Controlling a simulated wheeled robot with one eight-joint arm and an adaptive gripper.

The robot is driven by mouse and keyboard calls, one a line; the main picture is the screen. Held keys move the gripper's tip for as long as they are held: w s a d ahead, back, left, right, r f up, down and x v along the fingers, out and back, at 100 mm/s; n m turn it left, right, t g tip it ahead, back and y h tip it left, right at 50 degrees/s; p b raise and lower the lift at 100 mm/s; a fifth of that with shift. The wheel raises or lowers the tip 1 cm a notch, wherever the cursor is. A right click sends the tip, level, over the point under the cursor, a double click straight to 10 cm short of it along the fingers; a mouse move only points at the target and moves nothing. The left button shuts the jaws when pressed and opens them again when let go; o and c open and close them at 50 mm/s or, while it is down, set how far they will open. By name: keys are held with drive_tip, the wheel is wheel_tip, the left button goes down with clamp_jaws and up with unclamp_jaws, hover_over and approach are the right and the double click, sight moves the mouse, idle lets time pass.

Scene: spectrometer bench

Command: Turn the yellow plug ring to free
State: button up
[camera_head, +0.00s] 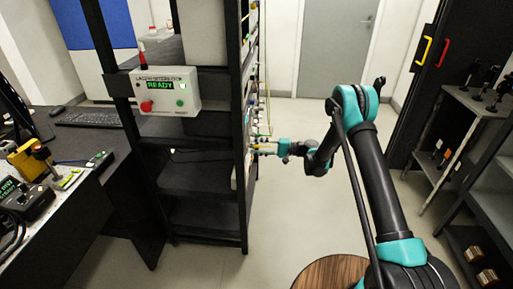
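My gripper (266,148) reaches left to the side face of the black rack (243,200), where small connectors and thin cables show edge-on. A small yellow part shows at the gripper's fingertips, close to the rack face. I cannot tell whether this is the yellow plug ring, or whether the fingers touch it. The fingers are too small and too edge-on to tell if they are open or shut. The front of the connector panel (254,100) is turned away from this view.
A white interlock box (165,90) with a green READY display and a red button hangs on the rack. A bench (80,225) with instruments stands at left. Shelves (495,195) and a dark cabinet (440,60) stand at right. A round wooden top (325,272) is below my arm. The floor between is clear.

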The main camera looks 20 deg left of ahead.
drive_tip(key=v, duration=1.2)
